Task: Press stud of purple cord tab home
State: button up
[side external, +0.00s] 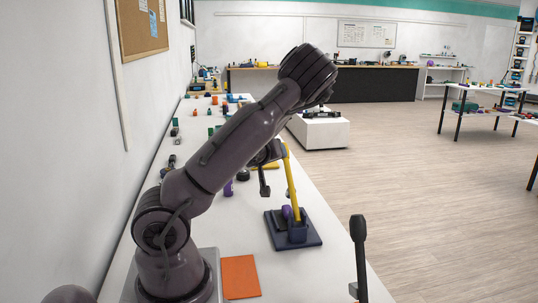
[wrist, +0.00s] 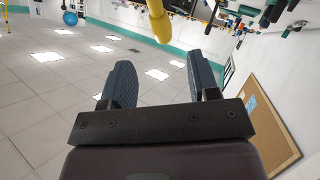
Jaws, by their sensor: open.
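A dark blue stand (side external: 310,236) is on the white table in the side view, with a yellow bar (side external: 293,180) rising from it at a slight tilt. A small purple piece (side external: 287,211) shows at the bar's foot; it may be the purple cord tab, but its cord and stud are too small to make out. My gripper (side external: 277,188) is above the stand, close to the yellow bar. In the wrist view my gripper (wrist: 160,75) is open, with nothing between its two blue-grey fingers. The yellow bar (wrist: 158,18) shows beyond them at the top.
Another purple object (side external: 228,188) stands on the table behind my arm. An orange mat (side external: 240,277) lies by my base. A dark upright post (side external: 358,250) stands at the near right. Several small items crowd the table's far end; a wall runs along the left.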

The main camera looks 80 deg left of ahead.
jog(key=shift+v, duration=1.4)
jog(key=shift+a+r+m+h, duration=0.5)
jog(key=shift+a+r+h, duration=0.95)
jog(key=shift+a+h, duration=0.95)
jog(key=shift+g+y, duration=0.3)
jog(key=x, duration=1.2)
jog(key=shift+w+a, duration=0.3)
jog(key=shift+w, duration=0.15)
grip_shut()
